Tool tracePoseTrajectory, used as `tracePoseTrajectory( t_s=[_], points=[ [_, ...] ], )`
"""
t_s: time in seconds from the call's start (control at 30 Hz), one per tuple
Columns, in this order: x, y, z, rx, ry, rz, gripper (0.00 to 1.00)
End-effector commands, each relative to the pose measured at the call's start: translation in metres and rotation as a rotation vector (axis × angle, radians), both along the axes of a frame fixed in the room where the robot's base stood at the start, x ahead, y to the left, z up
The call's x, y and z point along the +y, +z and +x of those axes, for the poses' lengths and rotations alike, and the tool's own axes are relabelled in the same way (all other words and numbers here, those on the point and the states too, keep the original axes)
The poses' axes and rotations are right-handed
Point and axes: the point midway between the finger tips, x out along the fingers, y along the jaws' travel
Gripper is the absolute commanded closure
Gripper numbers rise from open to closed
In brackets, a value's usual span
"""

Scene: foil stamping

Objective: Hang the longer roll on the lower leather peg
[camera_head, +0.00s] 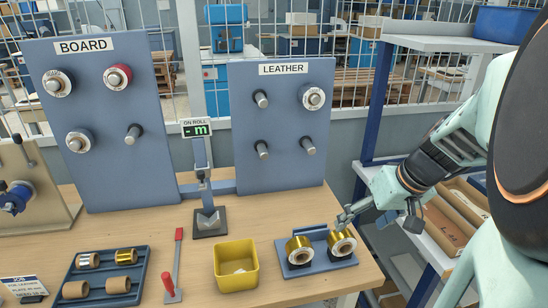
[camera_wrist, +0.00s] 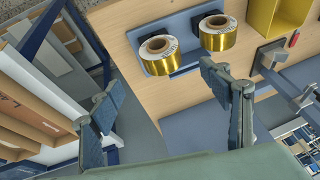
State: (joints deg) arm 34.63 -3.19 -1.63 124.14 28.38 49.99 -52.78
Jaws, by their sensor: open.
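Two gold foil rolls with white-labelled ends, a left one (camera_head: 299,250) and a right one (camera_head: 342,243), sit side by side in a blue holder (camera_head: 318,266) on the bench. In the wrist view they appear as a left roll (camera_wrist: 157,52) and a right roll (camera_wrist: 219,35). I cannot tell which is longer. The LEATHER board (camera_head: 285,180) has bare lower pegs, left (camera_head: 262,149) and right (camera_head: 308,145), and a bare upper-left peg (camera_head: 260,99). Its upper-right peg holds a roll (camera_head: 314,98). My gripper (camera_head: 378,219) is open and empty, just right of the holder.
A yellow bin (camera_head: 237,266) and red-handled lever (camera_head: 173,265) stand left of the holder. A scale (camera_head: 209,221) reading "-m" stands before the boards. The BOARD panel (camera_head: 107,150) holds several rolls. A shelf (camera_head: 440,235) with cartons is right of the bench.

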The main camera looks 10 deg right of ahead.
Motion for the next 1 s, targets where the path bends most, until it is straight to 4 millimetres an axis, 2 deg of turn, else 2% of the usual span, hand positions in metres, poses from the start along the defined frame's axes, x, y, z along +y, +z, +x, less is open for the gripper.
tracePoseTrajectory(
  t_s=[0.2,0.47,0.73,1.0],
  points=[
    [0.009,-0.033,0.009,0.010,0.007,0.007,0.29],
    [0.012,-0.053,0.018,0.006,0.005,0.005,0.29],
    [0.019,-0.088,0.029,0.008,0.004,0.006,0.29],
    [0.021,-0.099,0.035,0.004,0.005,0.004,0.29]
  ],
)
